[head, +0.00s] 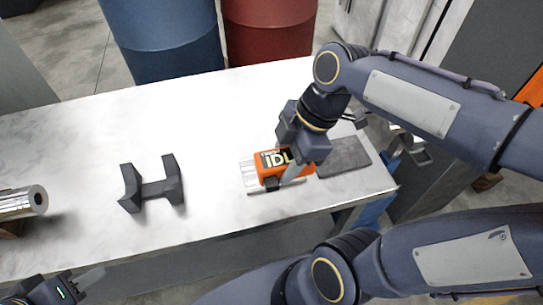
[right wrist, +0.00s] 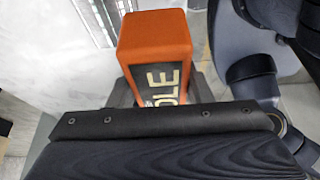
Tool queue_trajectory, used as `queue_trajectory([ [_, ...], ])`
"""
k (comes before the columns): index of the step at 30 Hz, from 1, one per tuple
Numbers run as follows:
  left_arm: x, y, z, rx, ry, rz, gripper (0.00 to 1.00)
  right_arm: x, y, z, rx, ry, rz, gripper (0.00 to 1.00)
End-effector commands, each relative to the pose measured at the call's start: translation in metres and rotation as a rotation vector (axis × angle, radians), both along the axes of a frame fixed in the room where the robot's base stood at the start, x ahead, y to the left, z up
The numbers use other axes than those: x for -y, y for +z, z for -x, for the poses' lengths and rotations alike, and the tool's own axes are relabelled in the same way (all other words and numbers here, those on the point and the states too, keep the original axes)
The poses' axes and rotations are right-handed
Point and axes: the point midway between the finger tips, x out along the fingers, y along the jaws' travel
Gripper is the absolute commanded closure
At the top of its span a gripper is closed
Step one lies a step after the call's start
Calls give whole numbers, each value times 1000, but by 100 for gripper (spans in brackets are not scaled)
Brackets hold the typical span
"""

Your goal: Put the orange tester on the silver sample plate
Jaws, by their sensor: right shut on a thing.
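The orange tester (head: 268,179), with a dark panel and pale letters, is held in my right gripper (head: 284,180). The silver sample plate (head: 249,176) lies on the table under and beside the tester. In the head view the tester overlaps the plate; I cannot tell whether it touches it. In the right wrist view the tester (right wrist: 150,38) stands up beyond the dark gripper body, and part of the plate (right wrist: 92,22) shows to its left. My left gripper (head: 68,290) is at the bottom left, away from both; its fingers are mostly cut off.
A black cradle-like stand (head: 153,188) is left of the plate, and a metal cylinder (head: 20,202) lies at the far left. A dark grey mat (head: 345,156) is right of the tester. A blue barrel (head: 165,40) and a red barrel (head: 268,32) stand behind the white table (head: 90,120).

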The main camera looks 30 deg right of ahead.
Motion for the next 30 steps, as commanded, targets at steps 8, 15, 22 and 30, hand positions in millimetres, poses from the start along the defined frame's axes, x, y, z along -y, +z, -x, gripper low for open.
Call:
queue_trajectory([
  [8, 0, 1, 0, 0, 0, 0, 64, 13, -43, -59, -7, -1, -2, 87],
  [15, 0, 1, 0, 0, 0, 0, 64, 18, -69, -82, 0, -2, -1, 87],
  [22, 0, -2, 0, 0, 0, 0, 64, 19, -94, -89, -1, -1, -1, 87],
  [30, 0, -2, 0, 0, 0, 0, 64, 19, -107, -89, 4, -2, 0, 87],
])
